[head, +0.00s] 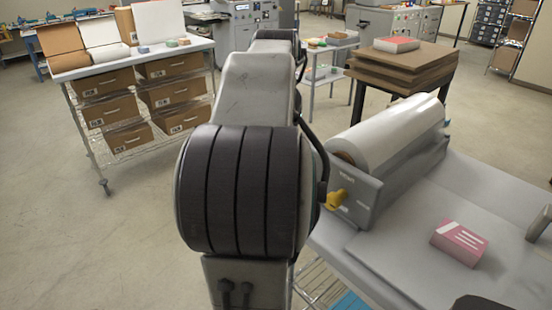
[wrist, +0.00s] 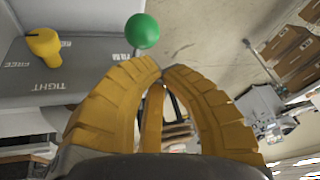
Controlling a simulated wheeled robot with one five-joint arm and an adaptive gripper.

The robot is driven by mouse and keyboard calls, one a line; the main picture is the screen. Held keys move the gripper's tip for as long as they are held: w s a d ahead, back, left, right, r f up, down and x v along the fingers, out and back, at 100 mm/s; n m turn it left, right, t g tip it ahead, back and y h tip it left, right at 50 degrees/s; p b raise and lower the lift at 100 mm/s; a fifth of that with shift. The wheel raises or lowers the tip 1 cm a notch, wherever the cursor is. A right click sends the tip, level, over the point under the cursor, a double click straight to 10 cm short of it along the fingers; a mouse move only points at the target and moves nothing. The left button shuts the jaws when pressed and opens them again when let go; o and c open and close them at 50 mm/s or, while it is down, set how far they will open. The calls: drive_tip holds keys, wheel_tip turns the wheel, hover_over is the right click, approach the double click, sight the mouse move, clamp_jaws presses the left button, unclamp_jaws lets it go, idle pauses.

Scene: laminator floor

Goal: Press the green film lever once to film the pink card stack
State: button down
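The green ball knob of the film lever (wrist: 142,30) shows at the top middle of the wrist view, on a thin stem beside the grey laminator panel (wrist: 90,75). My gripper (wrist: 160,66) has ridged yellow fingers whose tips come together just below the ball in the picture. It is shut with nothing between the tips, and no contact with the ball shows. The pink card stack (head: 459,243) lies on the grey laminator bed (head: 400,256) in the head view. My arm hides my gripper and the green lever there.
A yellow knob (wrist: 43,46) stands on the panel between FREE and TIGHT labels; it also shows in the head view (head: 337,199). A white film roll (head: 388,133) lies behind. A cart with boxes (head: 107,82) stands left, stacked boards (head: 402,69) behind. Left floor is open.

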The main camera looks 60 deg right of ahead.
drive_tip(key=shift+w+a+f+b, duration=0.1)
drive_tip(key=shift+a+f+b, duration=0.1)
drive_tip(key=shift+f+b, duration=0.5)
drive_tip(key=shift+w+a+f+b, duration=0.1)
drive_tip(key=shift+a+f+b, duration=0.1)
drive_tip(key=shift+f+b, duration=0.45)
idle(1.7)
drive_tip(key=shift+p, duration=0.3)
idle(0.4)
drive_tip(key=shift+s+d+r+p, duration=0.1)
drive_tip(key=shift+d+r+p, duration=0.15)
drive_tip(key=shift+r+p, duration=0.55)
drive_tip(key=shift+s+d+r+p, duration=0.1)
drive_tip(key=shift+d+r+p, duration=0.1)
drive_tip(key=shift+r+p, duration=0.5)
drive_tip(key=r+p, duration=0.2)
drive_tip(key=d+r+p, duration=0.1)
drive_tip(key=r+p, duration=0.1)
drive_tip(key=p, duration=0.1)
drive_tip(key=shift+s+d+r, duration=0.1)
drive_tip(key=shift+s+r, duration=0.05)
drive_tip(key=shift+r, duration=0.15)
idle(0.6)
